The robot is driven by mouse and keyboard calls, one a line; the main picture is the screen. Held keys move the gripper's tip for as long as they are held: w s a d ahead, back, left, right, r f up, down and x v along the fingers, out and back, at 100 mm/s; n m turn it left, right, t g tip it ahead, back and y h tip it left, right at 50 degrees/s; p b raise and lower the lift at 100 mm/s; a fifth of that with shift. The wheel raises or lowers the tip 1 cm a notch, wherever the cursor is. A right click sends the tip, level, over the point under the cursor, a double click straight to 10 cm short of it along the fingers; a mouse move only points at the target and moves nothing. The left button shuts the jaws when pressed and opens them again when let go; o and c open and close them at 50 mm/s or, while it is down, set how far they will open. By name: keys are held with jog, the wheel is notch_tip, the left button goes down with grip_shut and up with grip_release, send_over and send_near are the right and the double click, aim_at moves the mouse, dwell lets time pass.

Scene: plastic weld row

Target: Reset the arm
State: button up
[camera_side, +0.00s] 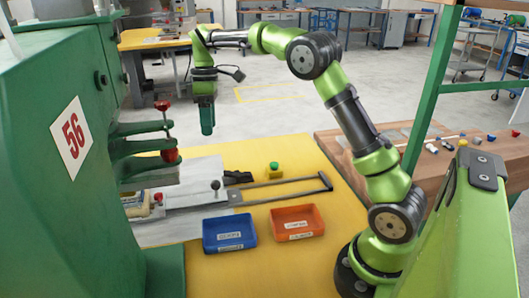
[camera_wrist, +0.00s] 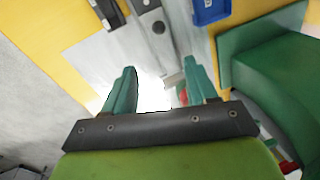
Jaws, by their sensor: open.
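My arm is bent in an arch over the yellow table (camera_side: 330,203). My gripper (camera_side: 207,130) hangs pointing down above the far part of the work area, clear of everything. In the wrist view my gripper (camera_wrist: 158,85) shows two green fingers spread apart with nothing between them. A bright metal plate lies below the gap. The green machine (camera_side: 60,170) with the number 56 stands at the left in the side view. It also shows at the right of the wrist view (camera_wrist: 265,75).
A blue tray (camera_side: 229,234) and an orange tray (camera_side: 297,222) sit at the table's front. A green button on a yellow box (camera_side: 274,171) and a black-handled metal frame (camera_side: 290,190) lie behind them. A wooden bench (camera_side: 470,160) with small parts stands at right.

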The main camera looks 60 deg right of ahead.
jog(key=s+a+r+m+t, duration=0.1)
jog(key=s+a+m+t, duration=0.1)
jog(key=s, duration=0.6)
jog(key=s+a+r+m+t, duration=0.1)
jog(key=s+a+m+t, duration=0.2)
jog(key=s, duration=0.5)
jog(key=s+a+r+m+t, duration=0.1)
jog(key=s+a+m+t, duration=0.2)
jog(key=s, duration=0.5)
jog(key=a+m, duration=0.1)
jog(key=m, duration=0.1)
jog(key=shift+s+a+m, duration=0.2)
jog(key=shift+s+m, duration=0.15)
jog(key=shift+m, duration=0.05)
